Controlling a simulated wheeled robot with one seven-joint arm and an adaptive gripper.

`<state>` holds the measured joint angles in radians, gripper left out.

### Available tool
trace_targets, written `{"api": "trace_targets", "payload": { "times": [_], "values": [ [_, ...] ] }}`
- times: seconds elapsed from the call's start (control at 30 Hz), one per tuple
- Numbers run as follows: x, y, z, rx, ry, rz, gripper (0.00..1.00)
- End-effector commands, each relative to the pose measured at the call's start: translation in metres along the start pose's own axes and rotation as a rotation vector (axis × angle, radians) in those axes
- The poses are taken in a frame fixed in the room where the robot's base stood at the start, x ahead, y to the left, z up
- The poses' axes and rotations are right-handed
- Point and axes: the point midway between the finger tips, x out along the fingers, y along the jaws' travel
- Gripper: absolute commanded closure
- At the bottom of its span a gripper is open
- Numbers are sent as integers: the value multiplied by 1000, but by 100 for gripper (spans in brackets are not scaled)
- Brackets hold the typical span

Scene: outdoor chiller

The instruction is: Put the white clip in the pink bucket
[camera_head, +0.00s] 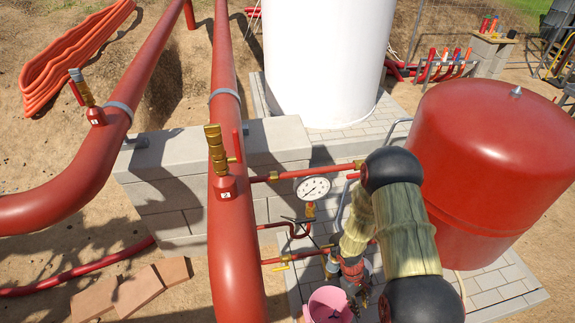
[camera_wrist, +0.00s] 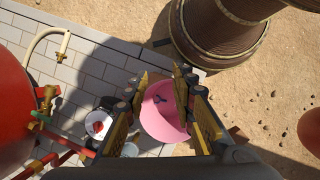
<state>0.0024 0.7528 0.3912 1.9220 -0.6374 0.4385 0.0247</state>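The pink bucket (camera_wrist: 162,126) lies below my gripper (camera_wrist: 163,76) in the wrist view, seen between and behind the two fingers. The fingers stand apart with nothing visible gripped between them. A small dark grey item (camera_wrist: 160,99) shows within the bucket's outline; I cannot tell whether it is the clip. No clearly white clip can be made out in either view. In the head view the pink bucket (camera_head: 328,304) is at the bottom edge, partly cut off, just left of and below my gripper (camera_head: 352,283).
A white container (camera_wrist: 98,123) with something red in it stands left of the pink bucket. The red tank (camera_head: 495,150), red pipes (camera_head: 232,240) and a pressure gauge (camera_head: 313,188) crowd the area. A large brown ribbed cylinder (camera_wrist: 215,35) shows at the top of the wrist view.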

Motion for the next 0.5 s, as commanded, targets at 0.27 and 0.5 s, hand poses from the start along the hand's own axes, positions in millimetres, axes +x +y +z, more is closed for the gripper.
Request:
{"api": "trace_targets", "payload": {
  "times": [0.27, 0.5],
  "values": [
    [-114, 6, 42, 203, 12, -3, 74],
    [-197, -6, 79, 345, 70, -29, 74]
  ]
}}
